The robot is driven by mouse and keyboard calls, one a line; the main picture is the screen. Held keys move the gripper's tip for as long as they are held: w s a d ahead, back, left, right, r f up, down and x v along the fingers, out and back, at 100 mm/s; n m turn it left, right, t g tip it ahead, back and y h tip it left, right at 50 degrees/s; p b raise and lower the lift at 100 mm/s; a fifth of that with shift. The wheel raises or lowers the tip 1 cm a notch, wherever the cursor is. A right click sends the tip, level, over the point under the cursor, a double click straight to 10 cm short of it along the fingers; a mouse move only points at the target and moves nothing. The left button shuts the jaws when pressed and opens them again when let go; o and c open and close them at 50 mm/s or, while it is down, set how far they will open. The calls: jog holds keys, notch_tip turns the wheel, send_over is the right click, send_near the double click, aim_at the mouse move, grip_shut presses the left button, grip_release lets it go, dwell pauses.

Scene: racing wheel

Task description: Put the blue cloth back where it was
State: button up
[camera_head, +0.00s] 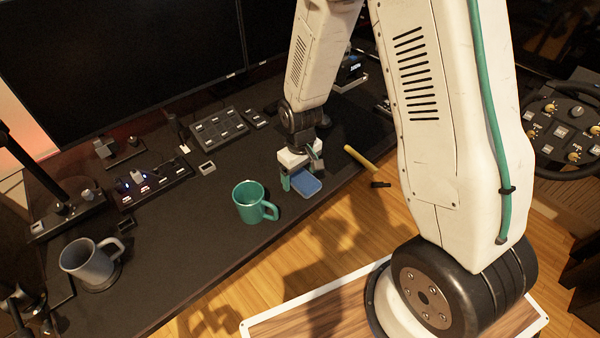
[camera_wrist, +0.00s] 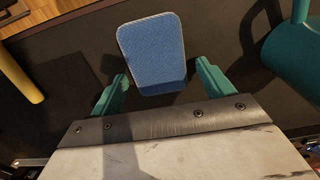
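The blue cloth (camera_head: 307,186) is a small rounded rectangle with a pale edge. It appears to lie flat on the dark desk, near the front edge and right of the green mug. In the wrist view the cloth (camera_wrist: 152,48) is just beyond and partly between my green fingertips. My gripper (camera_head: 302,173) points down close over the cloth's back end. In the wrist view my gripper (camera_wrist: 163,72) is open, with a gap on each side of the cloth. Shadow covers the cloth's near end, and its exact height relative to the fingers is unclear.
A green mug (camera_head: 250,203) stands close left of the cloth. A grey mug (camera_head: 86,262) stands at the front left. A yellow stick-like object (camera_head: 361,159) lies to the right. Button boxes (camera_head: 217,130) sit behind, below the monitors. Bare desk (camera_head: 190,228) lies between the mugs.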

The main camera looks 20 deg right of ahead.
aim_at(300, 176)
notch_tip(300, 176, up, 12)
jog(key=r, duration=0.1)
jog(key=s+d+r+m, duration=0.2)
jog(key=s+r, duration=0.9)
jog(key=r, duration=0.3)
jog(key=s+d+r+m+t, duration=0.1)
jog(key=s+r, duration=0.4)
jog(key=s, duration=0.7)
jog(key=shift+s+d+m, duration=0.3)
jog(key=shift+s, duration=0.05)
